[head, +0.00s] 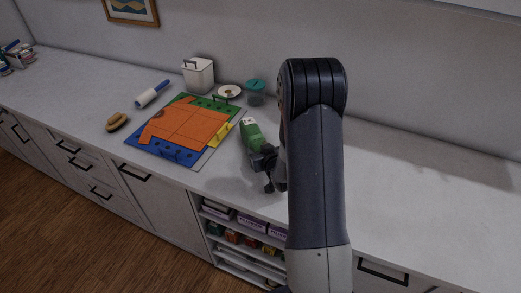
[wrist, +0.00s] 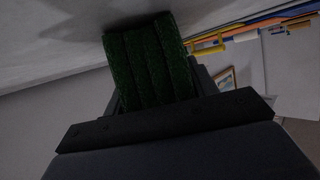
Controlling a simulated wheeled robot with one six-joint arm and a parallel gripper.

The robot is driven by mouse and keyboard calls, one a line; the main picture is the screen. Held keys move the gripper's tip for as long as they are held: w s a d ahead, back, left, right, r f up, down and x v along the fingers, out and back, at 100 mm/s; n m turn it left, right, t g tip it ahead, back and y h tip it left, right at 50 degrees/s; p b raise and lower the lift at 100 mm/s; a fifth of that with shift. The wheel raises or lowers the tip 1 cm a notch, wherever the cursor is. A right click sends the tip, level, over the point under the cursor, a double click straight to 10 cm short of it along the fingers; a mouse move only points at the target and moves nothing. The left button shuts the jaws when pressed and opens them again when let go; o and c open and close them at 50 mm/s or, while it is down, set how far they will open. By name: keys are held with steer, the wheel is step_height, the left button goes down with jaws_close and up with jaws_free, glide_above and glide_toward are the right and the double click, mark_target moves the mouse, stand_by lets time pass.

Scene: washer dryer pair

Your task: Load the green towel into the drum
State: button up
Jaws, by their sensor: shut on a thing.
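The green towel (head: 253,137) is a small, ribbed bundle with a pale end. My gripper (head: 260,154) is shut on it, just right of the folding board on the white counter. In the wrist view the towel (wrist: 150,62) fills the space between the jaws, and its far end sticks out past them. I cannot tell how far above the counter it hangs. My arm hides part of the counter behind it. No drum shows in either view.
An orange garment or panel (head: 186,127) lies on a board with blue (head: 166,154), green and yellow parts. Behind it stand a white bin (head: 198,75) and a teal-lidded jar (head: 255,91). A lint roller (head: 153,94) and brown brush (head: 117,122) lie left. The right counter is clear.

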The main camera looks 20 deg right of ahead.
steer(key=shift+f, duration=0.1)
steer(key=o, duration=1.2)
